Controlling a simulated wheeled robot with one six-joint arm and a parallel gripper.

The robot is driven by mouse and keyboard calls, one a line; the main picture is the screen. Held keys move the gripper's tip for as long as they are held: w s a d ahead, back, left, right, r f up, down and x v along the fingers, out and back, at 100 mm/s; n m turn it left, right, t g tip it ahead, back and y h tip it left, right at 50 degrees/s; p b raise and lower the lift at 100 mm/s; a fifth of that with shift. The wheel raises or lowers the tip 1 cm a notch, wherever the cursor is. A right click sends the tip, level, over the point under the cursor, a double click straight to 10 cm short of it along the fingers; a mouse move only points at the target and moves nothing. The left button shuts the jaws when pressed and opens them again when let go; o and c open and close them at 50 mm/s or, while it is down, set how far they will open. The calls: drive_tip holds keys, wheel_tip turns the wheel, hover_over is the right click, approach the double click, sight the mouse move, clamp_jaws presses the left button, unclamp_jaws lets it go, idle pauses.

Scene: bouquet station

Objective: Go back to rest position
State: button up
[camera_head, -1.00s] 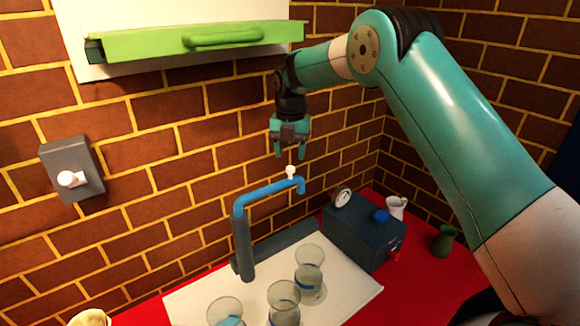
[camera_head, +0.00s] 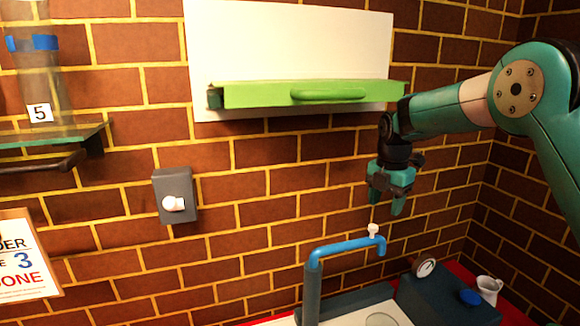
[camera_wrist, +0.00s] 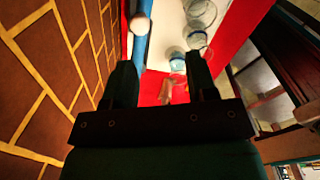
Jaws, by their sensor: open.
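My gripper (camera_head: 385,203) is open and empty in the head view. It points down in front of the brick wall, a little above the white knob (camera_head: 373,229) on top of the blue tap (camera_head: 345,247). In the wrist view the gripper's two dark fingers (camera_wrist: 160,80) stand apart with nothing between them close by. The blue tap (camera_wrist: 140,45) and its white knob (camera_wrist: 139,24) show beyond the left finger.
A green drawer-like shelf (camera_head: 310,93) sticks out from the white wall panel (camera_head: 290,45). A grey switch box (camera_head: 175,195) is on the wall. A dark box with a gauge (camera_head: 445,300) stands right of the tap. Glasses (camera_wrist: 200,12) stand on the white surface. A glass shelf (camera_head: 50,137) is at left.

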drive_tip(key=s+d+f+m+t, duration=0.1)
drive_tip(key=s+d+m, duration=0.1)
drive_tip(key=s+m, duration=1.15)
drive_tip(key=s+d+f+m+t, duration=0.1)
drive_tip(key=s+d+m, duration=0.2)
drive_tip(key=s+m, duration=1)
drive_tip(key=s+a+r+n+g+y+b, duration=0.1)
drive_tip(key=s+a+r+n+y, duration=0.1)
drive_tip(key=s+a+n, duration=0.2)
drive_tip(key=s+a+r+n+g+y+b, duration=0.1)
drive_tip(key=s+a+r+n+y+b, duration=0.1)
drive_tip(key=s+a+n, duration=0.2)
drive_tip(key=s+a, duration=0.3)
drive_tip(key=a, duration=0.4)
drive_tip(key=shift+s+r, duration=0.3)
